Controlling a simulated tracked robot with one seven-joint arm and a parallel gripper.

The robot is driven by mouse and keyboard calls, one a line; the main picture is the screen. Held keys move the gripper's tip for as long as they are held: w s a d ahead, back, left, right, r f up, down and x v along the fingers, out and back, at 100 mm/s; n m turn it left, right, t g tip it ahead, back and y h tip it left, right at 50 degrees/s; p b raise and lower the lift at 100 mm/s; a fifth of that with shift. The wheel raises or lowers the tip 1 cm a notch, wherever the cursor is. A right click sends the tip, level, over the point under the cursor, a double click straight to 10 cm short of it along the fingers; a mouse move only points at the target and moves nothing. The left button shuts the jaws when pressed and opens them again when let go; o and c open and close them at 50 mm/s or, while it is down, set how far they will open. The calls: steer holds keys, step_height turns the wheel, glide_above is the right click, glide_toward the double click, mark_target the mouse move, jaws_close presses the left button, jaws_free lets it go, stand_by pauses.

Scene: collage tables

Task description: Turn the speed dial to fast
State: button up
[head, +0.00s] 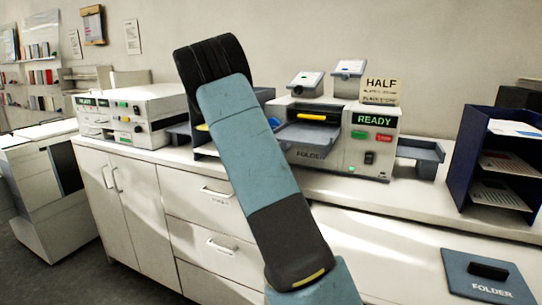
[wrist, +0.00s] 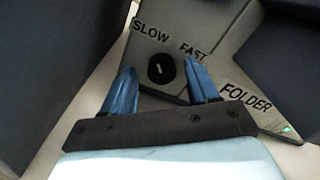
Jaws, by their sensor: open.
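The speed dial (wrist: 161,70) is a round black knob with a short white mark, on the folder's grey panel in the wrist view. "SLOW" is printed up and left of it, "FAST" up and right. The mark looks close to upright in the picture; I cannot tell which end points. My gripper (wrist: 160,75) is open, its blue fingers on either side of the dial; contact cannot be told. The folder (head: 335,135) stands on the counter in the head view, partly behind my arm. The dial and gripper do not show there.
The folder has a grey tray (head: 418,150) on its right side and a "HALF" sign (head: 380,90) on top. Another machine (head: 125,115) stands to the left. A dark blue shelf rack (head: 470,150) is at the right.

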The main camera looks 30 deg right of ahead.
steer(key=c, duration=1)
steer(key=shift+c, duration=0.2)
steer(key=shift+a+m, duration=0.1)
steer(key=shift+m, duration=0.2)
steer(key=m, duration=0.2)
steer(key=shift+f+m, duration=0.1)
steer(key=shift+m, duration=0.2)
steer(key=m, duration=1)
steer(key=shift+m, duration=2.3)
steer(key=shift+s+f, duration=0.1)
